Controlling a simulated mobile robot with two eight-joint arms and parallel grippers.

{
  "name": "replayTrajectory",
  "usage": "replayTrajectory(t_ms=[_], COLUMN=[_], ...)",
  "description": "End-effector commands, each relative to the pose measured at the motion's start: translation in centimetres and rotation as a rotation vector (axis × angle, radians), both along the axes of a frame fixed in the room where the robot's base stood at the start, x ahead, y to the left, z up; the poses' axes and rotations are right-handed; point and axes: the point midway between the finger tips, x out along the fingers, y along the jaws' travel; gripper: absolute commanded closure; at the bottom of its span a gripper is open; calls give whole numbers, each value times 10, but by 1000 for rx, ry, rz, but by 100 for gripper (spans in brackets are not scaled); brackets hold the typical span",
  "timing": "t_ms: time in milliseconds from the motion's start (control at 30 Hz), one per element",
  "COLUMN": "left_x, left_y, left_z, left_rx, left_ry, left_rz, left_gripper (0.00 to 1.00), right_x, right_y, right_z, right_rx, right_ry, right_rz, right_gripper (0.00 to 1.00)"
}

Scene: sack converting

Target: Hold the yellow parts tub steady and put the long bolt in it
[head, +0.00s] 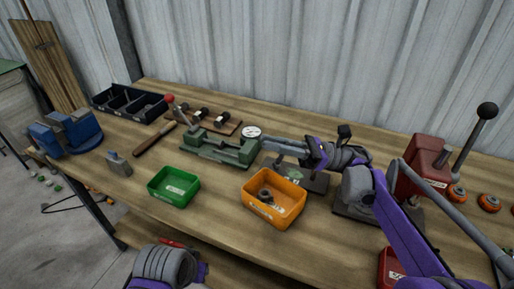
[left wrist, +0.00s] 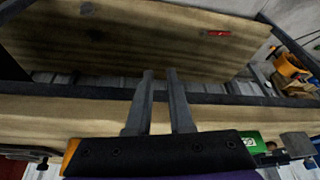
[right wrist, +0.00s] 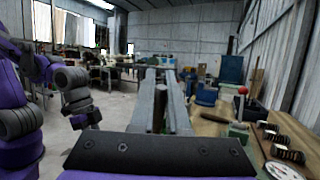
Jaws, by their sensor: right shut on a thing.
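The yellow parts tub (head: 285,215), orange-yellow with a white label, stands on the bench near its front edge. A grey ring-like part (head: 265,195) lies in it. My right gripper (head: 272,144) is above the bench, behind the tub, pointing left. It is shut on a narrow dark piece (right wrist: 160,108), apparently the long bolt, mostly hidden between the fingers. My left gripper (left wrist: 160,75) is empty, its fingers slightly apart, low in front of the bench edge and clear of the tub. In the head view its fingers are hidden.
A green bin (head: 173,187) stands left of the tub. A green vise-like fixture (head: 215,150) and a dial gauge (head: 251,132) are behind. A red lever press (head: 425,165) stands right. A black divided tray (head: 128,103) is at the back left. Bare bench separates the two bins.

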Motion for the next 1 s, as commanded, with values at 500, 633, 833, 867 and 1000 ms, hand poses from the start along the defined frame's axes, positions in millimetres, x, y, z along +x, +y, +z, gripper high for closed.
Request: replayTrajectory(t_ms=[500,633,833,867,1000], left_x=[169,201,235,239,249], left_y=[-51,-67,-91,-94,-105], left_z=[135,154,170,171,174], left_rx=[53,66,83,86,94], left_ry=[178,221,283,292,322], left_rz=[-240,-300,-388,-400,-440], left_gripper=[80,80,80,80,80], right_x=[0,0,0,0,0], right_y=[1,1,1,1,1], right_z=[0,0,0,0,0], right_rx=[0,0,0,0,0], right_ry=[-1,-1,-1,-1,-1], right_rz=[-1,-1,-1,-1,-1], right_gripper=[100,100,100,100,100])
